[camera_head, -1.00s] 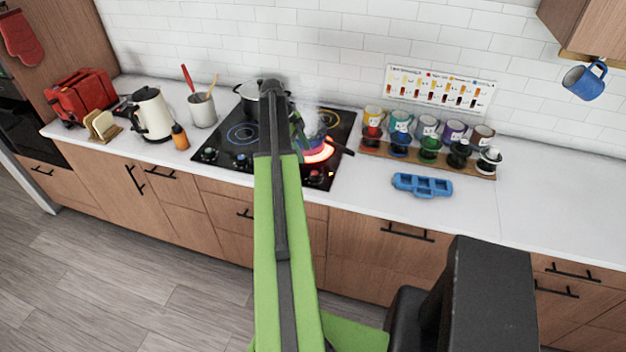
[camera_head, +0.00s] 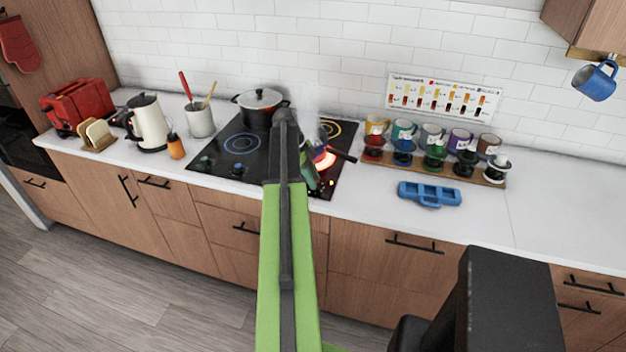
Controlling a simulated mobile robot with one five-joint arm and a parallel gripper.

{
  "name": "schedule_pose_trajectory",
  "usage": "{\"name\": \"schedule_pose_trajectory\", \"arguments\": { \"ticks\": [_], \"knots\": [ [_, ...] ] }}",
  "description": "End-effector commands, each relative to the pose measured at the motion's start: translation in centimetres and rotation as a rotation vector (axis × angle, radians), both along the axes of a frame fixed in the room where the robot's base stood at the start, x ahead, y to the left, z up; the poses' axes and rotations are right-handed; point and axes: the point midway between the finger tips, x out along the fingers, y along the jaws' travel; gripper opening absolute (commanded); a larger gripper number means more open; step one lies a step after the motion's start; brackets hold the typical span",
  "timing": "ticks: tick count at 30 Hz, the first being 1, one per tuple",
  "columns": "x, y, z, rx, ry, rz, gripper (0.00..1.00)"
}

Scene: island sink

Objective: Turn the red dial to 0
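The black cooktop (camera_head: 215,150) is set in the white counter, and its front right burner (camera_head: 325,159) glows red. Small dials sit along its front edge. At the front right, small reddish and yellow spots (camera_head: 329,183) show where the red dial seems to be, but the dial itself is mostly covered by my arm's end. My gripper (camera_head: 311,180) is low over that front right corner, partly behind my green and dark arm. I cannot tell whether it touches the dial, and its fingers are too small and hidden to read.
A lidded pot (camera_head: 259,104) stands at the back of the cooktop. A pan on the glowing burner has its handle (camera_head: 340,153) pointing right. A blue tray (camera_head: 429,194) lies right of the cooktop, near a rack of mugs (camera_head: 480,180). The counter at far right is clear.

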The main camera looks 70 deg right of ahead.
Motion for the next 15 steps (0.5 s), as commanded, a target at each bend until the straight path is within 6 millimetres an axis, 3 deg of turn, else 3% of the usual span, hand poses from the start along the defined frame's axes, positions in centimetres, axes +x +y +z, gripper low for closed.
{"name": "schedule_pose_trajectory", "arguments": {
  "ticks": [1, 5, 15],
  "knots": [
    [0.02, 0.02, -0.01, 0.001, 0.0, 0.0, 0.16],
    [0.02, 0.03, -0.01, 0.001, 0.0, 0.0, 0.0],
    [0.03, 0.13, -0.03, 0.001, -0.001, 0.03, 0.0]
  ]
}}
